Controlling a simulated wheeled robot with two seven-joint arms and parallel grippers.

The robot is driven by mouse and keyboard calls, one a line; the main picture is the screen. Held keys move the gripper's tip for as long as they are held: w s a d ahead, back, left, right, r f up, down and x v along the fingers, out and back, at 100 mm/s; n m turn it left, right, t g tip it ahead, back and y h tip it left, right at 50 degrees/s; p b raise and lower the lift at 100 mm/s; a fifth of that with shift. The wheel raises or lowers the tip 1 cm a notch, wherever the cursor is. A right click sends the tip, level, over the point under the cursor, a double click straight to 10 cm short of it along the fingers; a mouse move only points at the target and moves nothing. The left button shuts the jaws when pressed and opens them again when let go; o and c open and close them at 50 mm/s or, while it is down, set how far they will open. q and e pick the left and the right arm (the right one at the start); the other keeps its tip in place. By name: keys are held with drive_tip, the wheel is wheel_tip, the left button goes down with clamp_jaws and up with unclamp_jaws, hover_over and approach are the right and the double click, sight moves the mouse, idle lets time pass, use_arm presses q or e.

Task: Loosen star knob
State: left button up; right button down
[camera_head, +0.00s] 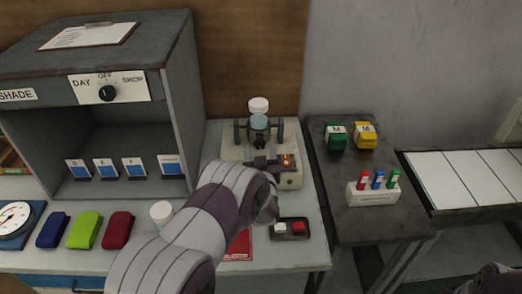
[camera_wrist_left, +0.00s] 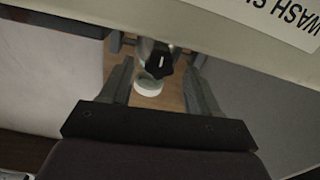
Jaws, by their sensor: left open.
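The star knob (camera_wrist_left: 158,62) is black and lobed, on the machine in the left wrist view. My left gripper (camera_wrist_left: 160,72) is open, with one finger on each side of the knob and visible gaps between. In the head view the machine (camera_head: 233,153) is a cream base with a glass jar (camera_head: 259,122) and a white cap (camera_head: 258,104). My left gripper (camera_head: 262,167) reaches its front from below. My forearm and wrist cover part of the base, and I cannot make out the knob clearly there. My right gripper is not seen.
A grey cabinet (camera_head: 182,105) stands to the left, with coloured folded pieces (camera_head: 84,230) in front. A small tray (camera_head: 290,230) with a red and a white block lies near the front edge. A dark side table (camera_head: 335,200) at right holds a marker rack (camera_head: 372,195).

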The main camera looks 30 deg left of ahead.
use_arm(q)
drive_tip(key=shift+w+a, duration=0.3)
drive_tip(key=shift+w, duration=0.25)
drive_tip(key=c, duration=1)
drive_tip(key=shift+c, duration=0.2)
